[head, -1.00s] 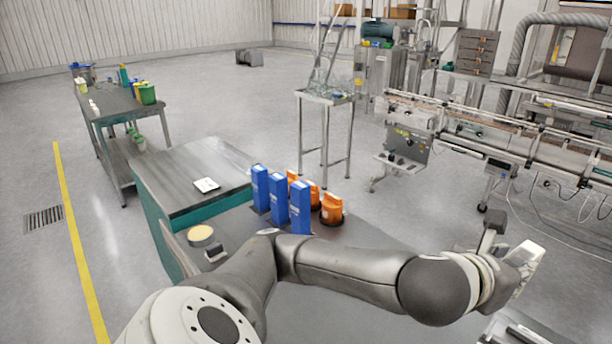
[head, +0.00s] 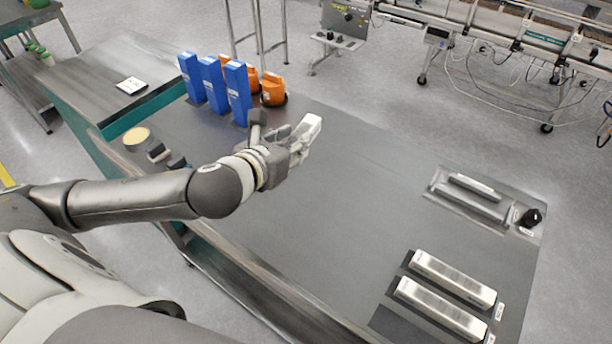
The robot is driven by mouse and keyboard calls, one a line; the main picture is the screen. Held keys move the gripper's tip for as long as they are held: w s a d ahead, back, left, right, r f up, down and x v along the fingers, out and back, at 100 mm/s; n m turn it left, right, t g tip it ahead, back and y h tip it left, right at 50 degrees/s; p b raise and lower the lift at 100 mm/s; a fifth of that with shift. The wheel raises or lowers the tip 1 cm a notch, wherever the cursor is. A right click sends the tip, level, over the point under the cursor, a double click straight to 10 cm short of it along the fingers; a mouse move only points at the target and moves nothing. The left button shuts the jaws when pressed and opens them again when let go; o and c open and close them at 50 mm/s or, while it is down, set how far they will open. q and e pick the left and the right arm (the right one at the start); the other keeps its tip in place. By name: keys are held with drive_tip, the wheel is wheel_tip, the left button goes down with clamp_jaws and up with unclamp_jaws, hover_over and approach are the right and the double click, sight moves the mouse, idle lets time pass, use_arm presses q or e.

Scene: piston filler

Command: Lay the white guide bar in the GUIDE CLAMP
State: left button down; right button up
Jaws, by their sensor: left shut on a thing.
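My left gripper (head: 287,156) is over the dark worktop, near its far left part. It is shut on a white bar (head: 308,128), which sticks out beyond the fingers toward the upper right. The fingers hide part of the bar. A flat fixture with two raised parallel rails (head: 474,187) and a black knob (head: 531,217) lies at the right of the worktop; it looks like the guide clamp, but its label is too small to read. The space between its rails looks empty. The gripper is well apart from it, to its left. My right gripper is not in view.
Two pale metal bars (head: 453,278) lie side by side at the front right of the worktop (head: 340,220). Blue boxes (head: 214,84) and orange containers (head: 272,87) stand behind the gripper. A round yellow-topped item (head: 136,136) is at left. The worktop's middle is clear.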

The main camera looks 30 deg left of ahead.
use_arm(q)
drive_tip(key=shift+m+h, duration=0.7)
drive_tip(key=shift+h, duration=0.1)
drive_tip(key=s+f, duration=0.2)
drive_tip(key=f, duration=0.1)
drive_tip(key=s+f+b, duration=0.1)
drive_tip(key=shift+a+f, duration=0.1)
drive_tip(key=shift+f, duration=0.2)
drive_tip(key=f, duration=0.1)
drive_tip(key=p, duration=0.1)
hover_over(313, 182)
drive_tip(key=s, duration=0.1)
wheel_tip(313, 182, down, 9)
drive_tip(key=shift+r, duration=0.2)
drive_tip(key=shift+w+f, duration=0.35)
drive_tip(key=shift+f, duration=0.1)
wheel_tip(313, 182, down, 3)
drive_tip(key=shift+w, duration=0.1)
drive_tip(key=shift+f, duration=0.15)
